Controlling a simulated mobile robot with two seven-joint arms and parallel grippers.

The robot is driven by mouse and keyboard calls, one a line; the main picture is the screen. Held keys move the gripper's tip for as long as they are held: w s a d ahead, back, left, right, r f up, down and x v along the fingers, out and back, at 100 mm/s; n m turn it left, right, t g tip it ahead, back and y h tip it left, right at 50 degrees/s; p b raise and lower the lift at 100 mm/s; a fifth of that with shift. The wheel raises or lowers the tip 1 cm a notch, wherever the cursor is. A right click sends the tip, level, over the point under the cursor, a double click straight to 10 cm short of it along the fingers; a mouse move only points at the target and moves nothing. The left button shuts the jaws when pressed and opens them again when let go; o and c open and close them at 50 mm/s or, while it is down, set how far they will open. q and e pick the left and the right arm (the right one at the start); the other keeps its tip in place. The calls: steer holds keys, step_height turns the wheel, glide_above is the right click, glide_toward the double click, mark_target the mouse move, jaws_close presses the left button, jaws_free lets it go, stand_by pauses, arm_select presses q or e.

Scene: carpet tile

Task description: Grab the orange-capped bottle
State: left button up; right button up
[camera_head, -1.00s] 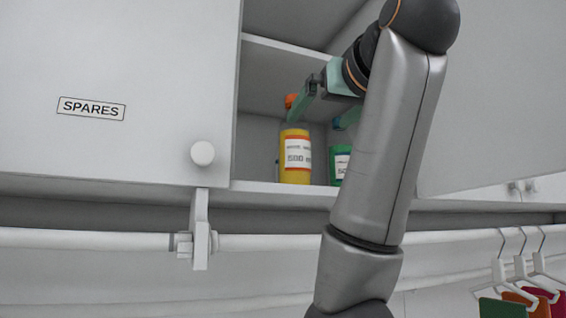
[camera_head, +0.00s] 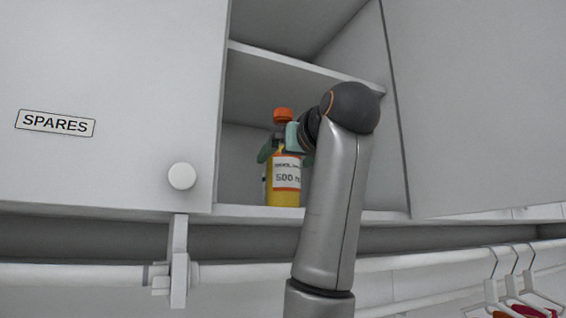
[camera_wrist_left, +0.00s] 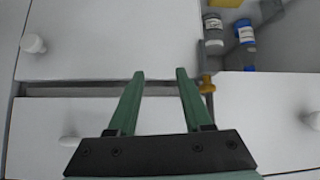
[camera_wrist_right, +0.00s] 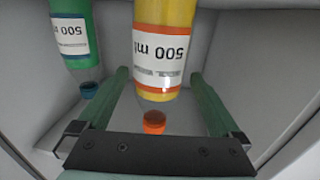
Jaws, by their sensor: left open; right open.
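The orange-capped bottle (camera_head: 283,195) has a yellow body and a white "500 ml" label. It stands upright on the lower cabinet shelf in the head view. My right gripper (camera_head: 282,150) is open, with its fingers at the bottle's upper part, just below the cap. In the right wrist view the bottle (camera_wrist_right: 163,50) appears upside down between the two spread fingers, with its orange cap nearest the palm; I cannot tell whether either finger touches it. My left gripper (camera_wrist_left: 160,74) is open and empty in the left wrist view, facing white drawer fronts.
A green bottle with a blue cap (camera_wrist_right: 77,35) stands beside the orange-capped one; my right arm hides it in the head view. The "SPARES" door (camera_head: 120,170) borders the opening at left, and the upper shelf (camera_head: 300,62) lies above. A rail (camera_head: 90,273) runs below.

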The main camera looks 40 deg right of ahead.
mark_target(283, 163)
steer(key=x, duration=0.3)
steer(key=shift+w+d+f+p, duration=0.1)
steer(key=shift+w+d+p, duration=0.1)
steer(key=shift+p, duration=0.2)
steer(key=shift+c, duration=0.2)
steer(key=shift+s, duration=0.1)
jaws_close()
